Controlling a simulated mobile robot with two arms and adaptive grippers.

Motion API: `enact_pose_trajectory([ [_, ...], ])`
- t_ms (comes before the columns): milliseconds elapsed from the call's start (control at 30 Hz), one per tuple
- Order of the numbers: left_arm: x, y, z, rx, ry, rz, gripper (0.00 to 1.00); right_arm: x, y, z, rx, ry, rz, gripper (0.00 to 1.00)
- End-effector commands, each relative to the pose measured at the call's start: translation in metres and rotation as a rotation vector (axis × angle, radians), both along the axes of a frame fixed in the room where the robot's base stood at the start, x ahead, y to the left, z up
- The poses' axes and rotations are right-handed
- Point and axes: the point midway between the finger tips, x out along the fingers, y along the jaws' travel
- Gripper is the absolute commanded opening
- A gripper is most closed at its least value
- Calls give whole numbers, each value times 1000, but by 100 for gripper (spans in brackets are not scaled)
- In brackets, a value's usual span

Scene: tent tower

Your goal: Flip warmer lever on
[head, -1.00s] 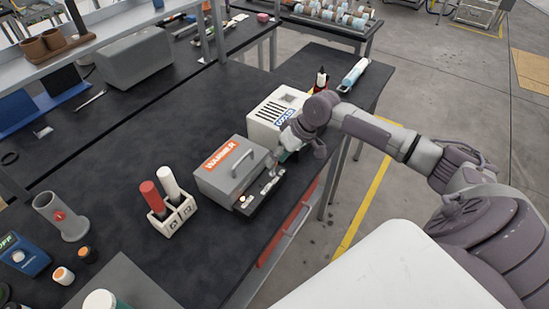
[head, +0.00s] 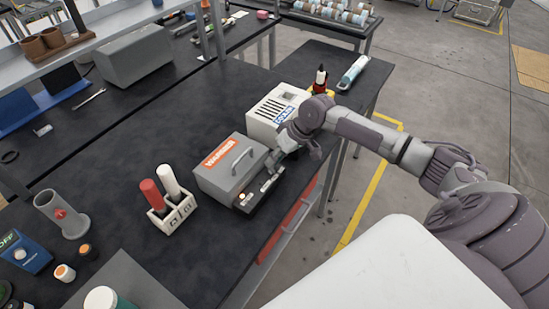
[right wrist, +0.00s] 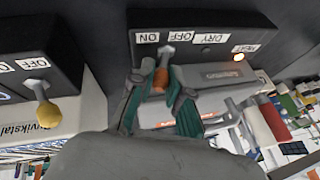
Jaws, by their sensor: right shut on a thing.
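The warmer (head: 230,168) is a grey box with an orange label and a handle on its lid, on the dark bench. Its front control strip shows in the right wrist view (right wrist: 205,22), with ON, OFF, DRY and HEAT labels upside down. The small lever (right wrist: 161,76), with an orange-brown tip, sits below the ON and OFF labels. My right gripper (right wrist: 160,92) is shut on this lever, its fingers on both sides of the tip. In the head view my right gripper (head: 273,164) is at the warmer's front right corner. My left gripper is out of view.
A lit orange lamp (right wrist: 238,57) is near the HEAT label. A white cooler box (head: 272,112) stands right behind the warmer; a yellow-knobbed lever (right wrist: 46,112) is close beside my gripper. A holder with red and white sticks (head: 172,217) is left of the warmer.

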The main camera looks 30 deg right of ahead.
Motion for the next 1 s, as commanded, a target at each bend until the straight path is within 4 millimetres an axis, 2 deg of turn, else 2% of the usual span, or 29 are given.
enact_pose_trajectory([
  [67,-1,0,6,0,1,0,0,1,-2,1,40,18,-5,0],
  [233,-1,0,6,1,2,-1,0,3,-5,-2,116,47,-3,0],
  [533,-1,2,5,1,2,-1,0,2,-5,-2,127,51,-1,0],
  [567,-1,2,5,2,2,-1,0,2,-5,-2,127,51,0,20],
  [700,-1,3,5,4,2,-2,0,2,-5,-2,126,51,-1,42],
  [1000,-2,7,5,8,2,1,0,2,-6,-1,126,52,0,42],
])
